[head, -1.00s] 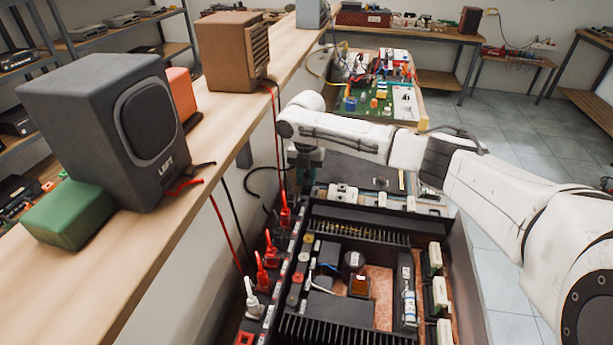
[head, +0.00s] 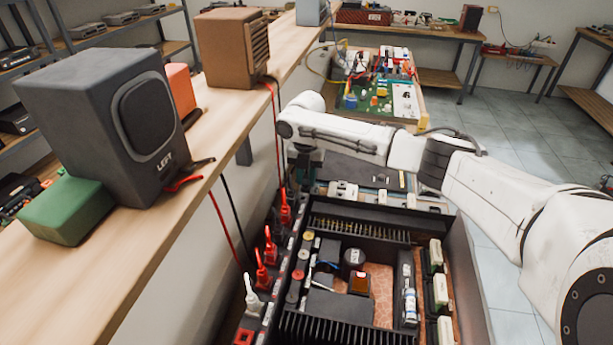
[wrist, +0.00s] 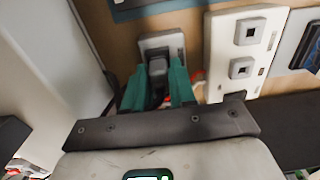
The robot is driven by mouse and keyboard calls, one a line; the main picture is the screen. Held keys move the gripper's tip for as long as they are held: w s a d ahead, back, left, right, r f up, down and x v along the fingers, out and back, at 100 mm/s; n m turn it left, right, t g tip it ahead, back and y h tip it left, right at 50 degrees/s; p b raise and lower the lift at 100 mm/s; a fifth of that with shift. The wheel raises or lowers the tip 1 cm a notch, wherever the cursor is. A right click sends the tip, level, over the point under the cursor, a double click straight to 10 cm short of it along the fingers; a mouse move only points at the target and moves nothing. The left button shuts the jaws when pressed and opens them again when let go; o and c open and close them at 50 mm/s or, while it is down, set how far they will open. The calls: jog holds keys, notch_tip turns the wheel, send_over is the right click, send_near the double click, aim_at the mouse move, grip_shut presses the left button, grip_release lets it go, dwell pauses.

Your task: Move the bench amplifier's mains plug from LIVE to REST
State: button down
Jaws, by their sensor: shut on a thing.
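In the wrist view, my gripper (wrist: 158,88) has its two teal fingers closed on a dark mains plug (wrist: 157,70). The plug is at a grey single socket (wrist: 162,42) on a tan board; I cannot tell whether its pins are seated. A white strip with two square outlets (wrist: 243,50) lies just right of it. I cannot read LIVE or REST labels. In the head view, my gripper (head: 304,165) points down beyond the open amplifier (head: 372,224), and my wrist hides the plug.
A wooden bench runs along the left with a dark speaker (head: 105,125), a green box (head: 68,208) and a brown speaker (head: 232,48). Red and white clip-like connectors (head: 263,272) stand along the amplifier's left edge. A green circuit board (head: 380,100) lies beyond my arm.

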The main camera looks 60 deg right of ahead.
jog(key=c, duration=0.8)
grip_release()
jog(key=shift+c, duration=0.2)
notch_tip(320, 180, up, 16)
jog(key=p, duration=0.3)
dwell(0.4)
jog(key=shift+f, duration=0.15)
